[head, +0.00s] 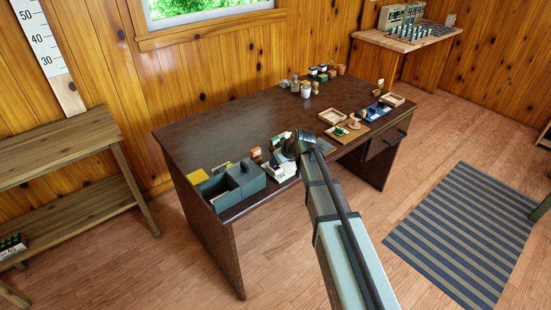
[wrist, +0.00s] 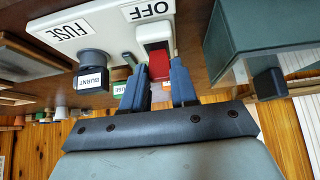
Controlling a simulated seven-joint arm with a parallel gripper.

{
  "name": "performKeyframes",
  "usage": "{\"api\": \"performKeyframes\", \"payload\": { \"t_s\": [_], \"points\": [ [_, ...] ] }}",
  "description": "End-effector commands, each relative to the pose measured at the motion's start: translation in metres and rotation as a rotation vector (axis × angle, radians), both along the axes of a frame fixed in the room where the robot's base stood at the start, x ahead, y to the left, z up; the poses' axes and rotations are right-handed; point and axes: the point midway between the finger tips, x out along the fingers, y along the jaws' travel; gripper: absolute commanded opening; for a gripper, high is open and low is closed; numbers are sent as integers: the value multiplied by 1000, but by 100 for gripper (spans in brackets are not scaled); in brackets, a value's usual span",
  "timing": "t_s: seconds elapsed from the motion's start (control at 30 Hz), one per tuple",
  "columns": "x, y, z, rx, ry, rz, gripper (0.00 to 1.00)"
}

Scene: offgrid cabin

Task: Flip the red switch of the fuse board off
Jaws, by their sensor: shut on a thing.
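The white fuse board (wrist: 105,28) appears upside down in the wrist view, with OFF and FUSE labels. It also shows at the near edge of the desk in the head view (head: 282,174), partly hidden by my arm. The red switch (wrist: 158,68) sits in a white housing beside the OFF label. My gripper (wrist: 158,76) has its two blue fingers on either side of the red switch, shut on it. A dark fuse labelled BURNT (wrist: 92,72) sits in the board under FUSE. In the head view my fingers are hidden.
A grey-green open box (head: 232,185) stands left of the board, and it is close to my gripper in the wrist view (wrist: 262,40). Small blocks lie behind the board. Wooden trays (head: 332,117) and several jars (head: 306,90) stand farther right. The desk's middle (head: 225,122) is clear.

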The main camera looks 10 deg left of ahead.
Motion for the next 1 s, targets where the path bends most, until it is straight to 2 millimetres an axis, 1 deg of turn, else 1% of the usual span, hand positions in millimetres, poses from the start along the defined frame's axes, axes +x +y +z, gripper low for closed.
{"api": "performKeyframes", "payload": {
  "t_s": [0.03, 0.4, 0.97, 1.0],
  "points": [
    [-5, -3, -1, 23, -22, -2, 0],
    [-8, -8, -5, 137, -137, -1, 0],
    [-8, -8, -6, 157, -157, 1, 0],
    [-8, -8, -6, 157, -157, 1, 30]
  ]
}}
